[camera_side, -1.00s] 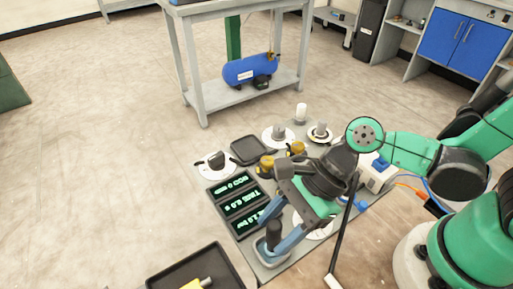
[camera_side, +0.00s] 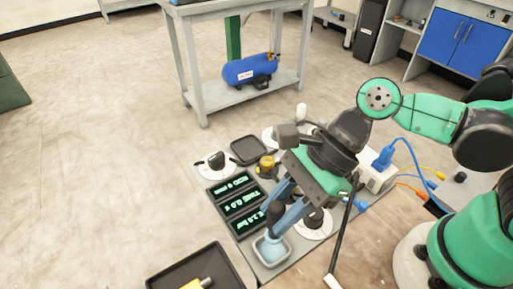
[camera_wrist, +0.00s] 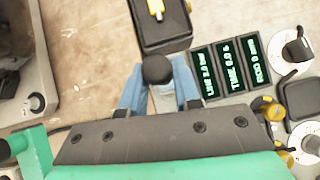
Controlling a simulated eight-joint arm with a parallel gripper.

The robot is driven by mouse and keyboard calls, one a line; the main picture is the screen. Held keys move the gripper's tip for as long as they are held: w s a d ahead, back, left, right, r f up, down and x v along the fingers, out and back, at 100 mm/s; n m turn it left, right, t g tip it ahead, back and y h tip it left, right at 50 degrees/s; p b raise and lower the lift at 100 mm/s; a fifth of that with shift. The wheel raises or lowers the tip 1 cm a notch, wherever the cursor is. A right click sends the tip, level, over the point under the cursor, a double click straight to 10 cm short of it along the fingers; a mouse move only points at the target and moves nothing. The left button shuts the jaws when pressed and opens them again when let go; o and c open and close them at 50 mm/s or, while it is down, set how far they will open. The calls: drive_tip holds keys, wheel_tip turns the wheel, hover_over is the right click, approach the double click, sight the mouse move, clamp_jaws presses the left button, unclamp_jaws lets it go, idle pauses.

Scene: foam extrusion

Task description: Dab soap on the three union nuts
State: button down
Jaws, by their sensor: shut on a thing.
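My gripper (camera_side: 278,216) is shut on a dark-handled dabber (camera_side: 276,214). The dabber stands roughly upright over a small pale dish (camera_side: 271,250) with light blue content. I cannot tell whether its tip touches the content. In the wrist view the dabber's round black top (camera_wrist: 157,69) sits between the two blue fingers. Yellow-brass fittings stand on the mat beyond the gripper, one in the side view (camera_side: 266,166) and two in the wrist view (camera_wrist: 268,108). I cannot tell if these are the union nuts; my arm hides part of that area.
Three green-lit displays (camera_side: 235,203) lie left of the gripper. A knob on a white disc (camera_side: 216,163) and a dark square tray (camera_side: 248,150) lie farther back. A black tray with a yellow item (camera_side: 215,268) is at the front. A white box with a blue plug (camera_side: 378,170) is right.

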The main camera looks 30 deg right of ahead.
idle(0.4)
drive_tip(key=shift+w+d+f+h, duration=0.2)
drive_tip(key=shift+w+d+h, duration=0.3)
drive_tip(key=shift+w+d, duration=2)
drive_tip(key=shift+w+d+f+h, duration=0.15)
drive_tip(key=shift+w+d+h, duration=0.35)
drive_tip(key=shift+w+d, duration=2)
drive_tip(key=shift+w+d+f+h, duration=0.2)
drive_tip(key=shift+w+d+h, duration=0.3)
drive_tip(key=shift+w+d, duration=1.95)
drive_tip(key=shift+s+d+f, duration=0.25)
drive_tip(key=shift+f, duration=0.2)
drive_tip(key=shift+r, duration=0.15)
wheel_tip(320, 180, up, 6)
drive_tip(key=shift+f, duration=0.1)
